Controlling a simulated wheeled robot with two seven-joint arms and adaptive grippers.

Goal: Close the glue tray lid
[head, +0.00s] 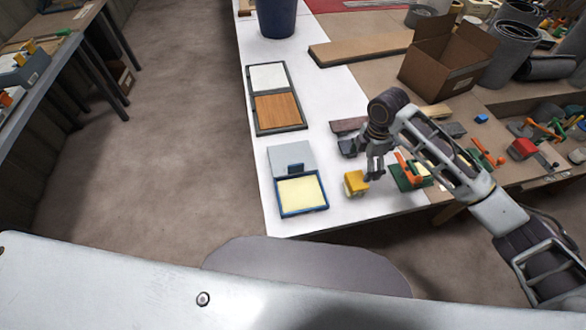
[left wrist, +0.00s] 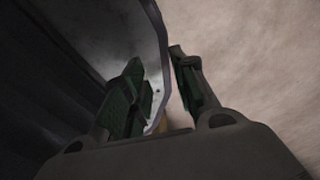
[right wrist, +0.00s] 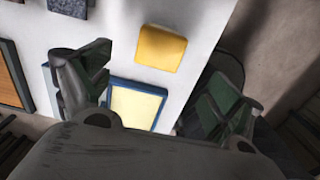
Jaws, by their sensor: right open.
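The glue tray (head: 283,211) stands near the left edge of the white table strip, a blue frame around a pale yellow pad. Its grey lid panel (head: 281,154) is open behind the pad, with a small blue tab (head: 296,168) by the pad's back edge. The tray's blue rim also shows in the right wrist view (right wrist: 124,83). My right gripper (head: 374,177) is open and empty above the table, right of the tray and close to a yellow block (head: 354,183). The block shows beyond its fingers (right wrist: 161,88). My left gripper (left wrist: 157,58) is open and empty, away from the table.
A two-panel tray (head: 251,100) with white and wood-brown panels lies behind the glue tray. A blue bin (head: 276,18) stands farther back. A cardboard box (head: 440,65) and several tools and clamps crowd the right side.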

